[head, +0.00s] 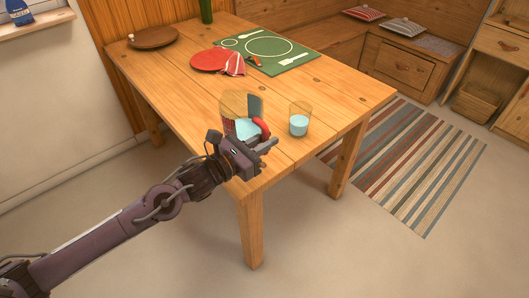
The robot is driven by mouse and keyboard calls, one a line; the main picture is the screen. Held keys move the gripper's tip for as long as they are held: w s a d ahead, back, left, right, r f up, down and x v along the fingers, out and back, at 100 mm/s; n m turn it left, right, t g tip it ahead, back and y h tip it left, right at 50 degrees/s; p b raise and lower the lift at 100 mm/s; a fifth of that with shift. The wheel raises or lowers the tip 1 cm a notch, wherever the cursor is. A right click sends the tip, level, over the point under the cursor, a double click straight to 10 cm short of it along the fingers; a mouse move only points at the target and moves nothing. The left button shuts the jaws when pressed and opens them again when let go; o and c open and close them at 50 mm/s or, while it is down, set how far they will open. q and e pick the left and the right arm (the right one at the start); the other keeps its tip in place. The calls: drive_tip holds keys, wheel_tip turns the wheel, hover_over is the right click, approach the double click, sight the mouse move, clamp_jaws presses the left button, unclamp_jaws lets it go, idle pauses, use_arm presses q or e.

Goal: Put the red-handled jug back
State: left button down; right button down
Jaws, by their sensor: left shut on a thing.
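The red-handled jug (234,104) is clear, with pale blue liquid low in it, near the front edge of the wooden table (335,85). Its red handle (263,126) faces right, towards my gripper. My left gripper (264,146) reaches in from the left and is shut on the jug at the handle side. The gripper and wrist hide the lower part of the jug, so I cannot tell whether its base touches the table. My right gripper is out of view.
A glass (299,121) of pale blue liquid stands just right of the jug. Farther back are a green placemat (285,63), a red plate (206,60) with a red-and-white cloth (235,65), a brown round board (152,38) and a green bottle (206,11). The table's right part is clear.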

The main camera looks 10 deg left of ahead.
sight(265, 155)
use_arm(q)
drive_tip(key=shift+f, duration=2)
drive_tip(key=shift+f, duration=0.1)
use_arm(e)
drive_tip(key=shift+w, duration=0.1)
use_arm(q)
drive_tip(key=c, duration=1.8)
unclamp_jaws()
drive_tip(key=shift+f, duration=0.2)
drive_tip(key=shift+o, duration=2.2)
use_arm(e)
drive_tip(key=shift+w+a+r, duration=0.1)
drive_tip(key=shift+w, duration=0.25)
use_arm(q)
drive_tip(key=shift+r, duration=0.1)
drive_tip(key=shift+r, duration=0.1)
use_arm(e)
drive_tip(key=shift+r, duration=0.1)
